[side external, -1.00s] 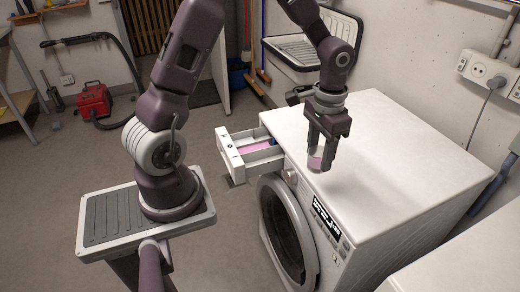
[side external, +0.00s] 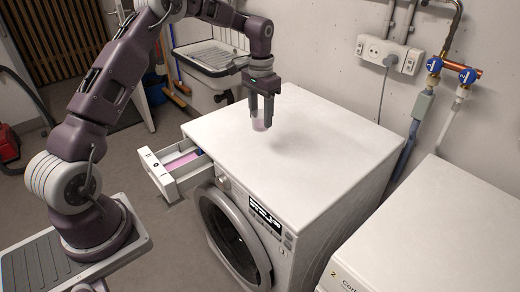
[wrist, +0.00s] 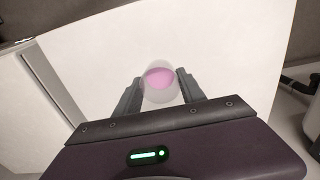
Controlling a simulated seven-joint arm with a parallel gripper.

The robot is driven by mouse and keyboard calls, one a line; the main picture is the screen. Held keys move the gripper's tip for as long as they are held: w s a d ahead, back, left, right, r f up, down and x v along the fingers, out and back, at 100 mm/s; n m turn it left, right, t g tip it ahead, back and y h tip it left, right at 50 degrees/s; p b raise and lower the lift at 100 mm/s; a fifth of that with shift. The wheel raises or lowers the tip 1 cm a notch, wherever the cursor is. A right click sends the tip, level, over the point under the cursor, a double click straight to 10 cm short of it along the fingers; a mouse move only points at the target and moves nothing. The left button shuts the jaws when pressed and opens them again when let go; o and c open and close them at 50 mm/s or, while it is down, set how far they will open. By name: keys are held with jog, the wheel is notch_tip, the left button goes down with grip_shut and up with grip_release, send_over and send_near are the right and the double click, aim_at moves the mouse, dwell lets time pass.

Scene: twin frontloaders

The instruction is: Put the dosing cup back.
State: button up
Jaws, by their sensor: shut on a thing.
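The dosing cup (side external: 259,122) is small and translucent, with pink in it. My gripper (side external: 262,118) is shut on the cup and holds it upright above the white top of the near washing machine (side external: 310,140). In the wrist view the cup (wrist: 159,82) sits between the two fingertips (wrist: 160,88), with the pink showing inside it. The machine's detergent drawer (side external: 165,180) is pulled out at the front left. Pink shows in one compartment and a blue part lies toward its inner end.
A second white machine (side external: 440,240) stands at the lower right. A sink (side external: 212,62) is behind the first machine, against the wall. Pipes with blue valves (side external: 467,75) and a socket (side external: 390,55) are on the right wall. The machine top is otherwise clear.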

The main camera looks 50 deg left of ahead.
notch_tip(320, 180, down, 9)
jog(key=shift+r, duration=0.1)
jog(key=o, duration=1.3)
